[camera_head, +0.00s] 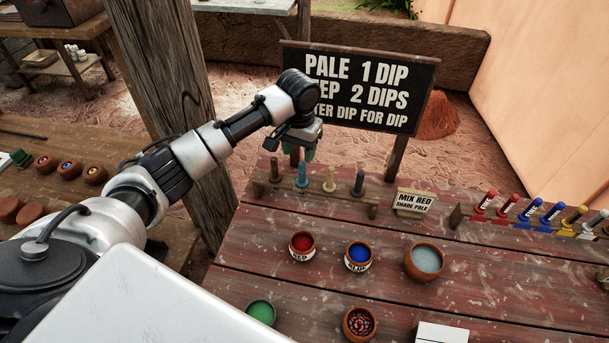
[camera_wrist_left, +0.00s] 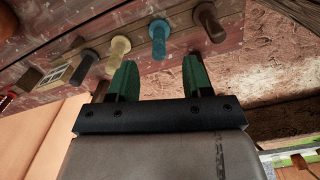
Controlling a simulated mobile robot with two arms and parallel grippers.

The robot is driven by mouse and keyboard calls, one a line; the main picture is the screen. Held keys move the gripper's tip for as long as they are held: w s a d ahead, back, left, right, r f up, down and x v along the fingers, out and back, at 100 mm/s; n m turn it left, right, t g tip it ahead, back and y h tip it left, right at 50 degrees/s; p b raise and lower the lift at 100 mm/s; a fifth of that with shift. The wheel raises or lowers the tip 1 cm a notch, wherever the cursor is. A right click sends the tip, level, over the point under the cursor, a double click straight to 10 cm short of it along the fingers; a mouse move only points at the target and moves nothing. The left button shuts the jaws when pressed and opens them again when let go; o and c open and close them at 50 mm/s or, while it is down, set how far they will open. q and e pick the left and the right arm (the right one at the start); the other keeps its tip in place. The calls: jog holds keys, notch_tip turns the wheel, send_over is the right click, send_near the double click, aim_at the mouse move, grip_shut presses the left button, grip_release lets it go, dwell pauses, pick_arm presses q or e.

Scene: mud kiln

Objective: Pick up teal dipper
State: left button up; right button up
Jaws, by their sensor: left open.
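The teal dipper (camera_head: 301,174) stands upright in a small wooden rack (camera_head: 340,201) on the table, between a dark brown dipper (camera_head: 274,168) and a cream dipper (camera_head: 329,178). My left gripper (camera_head: 302,152) is above and behind the rack, close over the teal dipper. In the left wrist view the two green fingers of the gripper (camera_wrist_left: 159,75) are apart with nothing between them. The teal dipper (camera_wrist_left: 158,38) lies ahead of the gap, in line with it. My right gripper is not in view.
Red (camera_head: 302,244), blue (camera_head: 358,255) and pale blue (camera_head: 425,261) bowls sit in front. A wooden post (camera_head: 170,90) rises left.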

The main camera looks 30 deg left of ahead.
aim_at(302, 163)
pick_arm(q)
jog(key=shift+w+d+f, duration=0.15)
jog(key=shift+f, duration=0.55)
jog(key=f, duration=0.1)
jog(key=f+p, duration=0.1)
jog(key=f, duration=0.2)
jog(key=shift+w+f+p, duration=0.3)
jog(key=shift+f, duration=0.3)
jog(key=shift+c, duration=0.3)
jog(key=c, duration=0.5)
grip_shut()
notch_tip(302, 163, up, 10)
jog(key=shift+f+b, duration=0.2)
jog(key=shift+b, duration=0.7)
jog(key=shift+r, duration=0.25)
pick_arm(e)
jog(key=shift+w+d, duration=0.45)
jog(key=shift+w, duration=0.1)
